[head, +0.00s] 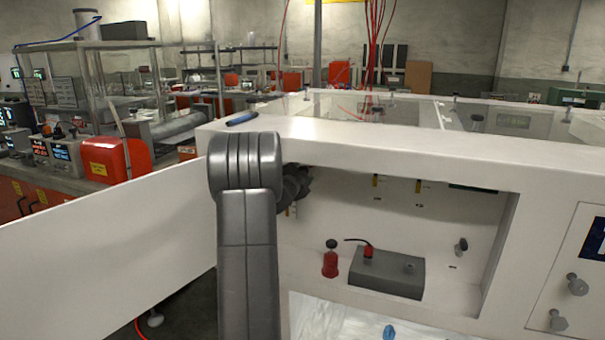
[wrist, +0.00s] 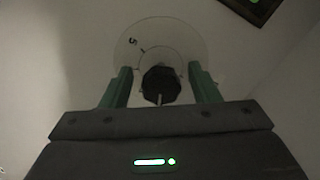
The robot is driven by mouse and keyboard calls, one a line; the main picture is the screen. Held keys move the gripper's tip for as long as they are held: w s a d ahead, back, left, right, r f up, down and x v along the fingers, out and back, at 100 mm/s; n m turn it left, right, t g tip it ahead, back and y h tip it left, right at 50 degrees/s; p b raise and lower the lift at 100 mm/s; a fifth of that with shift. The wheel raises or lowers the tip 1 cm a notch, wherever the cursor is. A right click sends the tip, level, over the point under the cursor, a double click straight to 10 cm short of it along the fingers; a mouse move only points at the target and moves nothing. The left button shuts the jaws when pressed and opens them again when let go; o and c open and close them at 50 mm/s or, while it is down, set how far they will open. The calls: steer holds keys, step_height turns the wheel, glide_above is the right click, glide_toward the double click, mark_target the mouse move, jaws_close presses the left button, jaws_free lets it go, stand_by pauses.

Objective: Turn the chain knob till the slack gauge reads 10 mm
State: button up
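In the wrist view a black faceted knob (wrist: 160,85) stands in front of a clear round dial (wrist: 140,35) marked with a "5"; I take it for the chain knob. My gripper (wrist: 161,80) is open, its two green fingers on either side of the knob with a visible gap on each side. A dark-framed display with a green glow (wrist: 256,6) is cut off at the top right; it may be the slack gauge, and its reading cannot be made out. In the head view my arm hides the gripper and knob.
The head view shows a white cabinet (head: 400,145) with an open bay. Inside are a grey block (head: 385,275), a red bottle (head: 330,262) and a blue item (head: 389,331). A white panel (head: 110,240) extends left. A blue marker (head: 242,118) lies on top.

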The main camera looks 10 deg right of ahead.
steer(key=b+v, duration=0.1)
steer(key=v, duration=1.3)
steer(key=shift+w, duration=0.15)
steer(key=p+x, duration=0.1)
steer(key=x, duration=1.2)
steer(key=shift+w+d, duration=0.3)
